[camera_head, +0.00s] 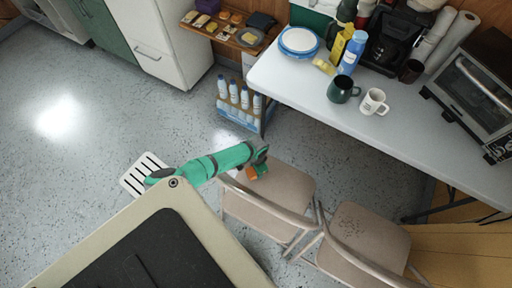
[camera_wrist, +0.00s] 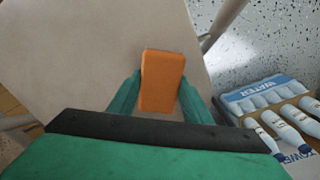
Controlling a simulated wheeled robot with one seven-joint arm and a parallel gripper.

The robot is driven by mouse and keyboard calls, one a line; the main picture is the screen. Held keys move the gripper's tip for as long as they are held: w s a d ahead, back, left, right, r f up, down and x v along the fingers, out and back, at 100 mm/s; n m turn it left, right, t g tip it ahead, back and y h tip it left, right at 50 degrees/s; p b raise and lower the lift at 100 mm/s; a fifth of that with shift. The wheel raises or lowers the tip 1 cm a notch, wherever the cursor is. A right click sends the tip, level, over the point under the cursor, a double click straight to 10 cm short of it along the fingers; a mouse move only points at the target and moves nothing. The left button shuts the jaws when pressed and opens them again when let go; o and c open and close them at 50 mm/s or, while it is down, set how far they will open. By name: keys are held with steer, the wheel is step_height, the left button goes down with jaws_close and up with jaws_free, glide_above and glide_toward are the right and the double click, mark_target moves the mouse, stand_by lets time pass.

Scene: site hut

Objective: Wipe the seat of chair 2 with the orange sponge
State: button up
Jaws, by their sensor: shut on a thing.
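My gripper (camera_head: 259,163) is shut on the orange sponge (camera_head: 257,172) at the back left of the left chair's seat. In the wrist view the sponge (camera_wrist: 163,62) stands between my green fingers (camera_wrist: 161,84), over the beige seat. I cannot tell whether it touches the seat. Two beige folding chairs stand side by side: the left chair (camera_head: 288,187) has a plain seat, and the right chair (camera_head: 362,228) has dark specks on its seat. No number shows on either chair, so I cannot tell which is chair 2.
A white table (camera_head: 300,90) behind the chairs holds mugs, bottles, plates, a coffee maker and a toaster oven (camera_head: 475,95). A pack of water bottles (camera_head: 238,105) stands at the table's left end.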

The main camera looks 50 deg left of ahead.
mark_target(265, 177)
steer(key=shift+w, duration=0.4)
steer(key=shift+w+d, duration=0.3)
steer(key=shift+d, duration=0.25)
steer(key=shift+w+d+f, duration=0.1)
steer(key=shift+w+d, duration=0.05)
steer(key=shift+d, duration=0.45)
steer(key=shift+w+d+f, duration=0.1)
steer(key=shift+w+d, duration=0.05)
steer(key=shift+d, duration=0.9)
steer(key=shift+w+d+r, duration=0.1)
steer(key=shift+w+d, duration=0.2)
steer(key=shift+d, duration=0.4)
steer(key=shift+w+d+r, duration=0.1)
steer(key=shift+w+d, duration=0.2)
steer(key=shift+d, duration=0.4)
steer(key=shift+a, duration=0.15)
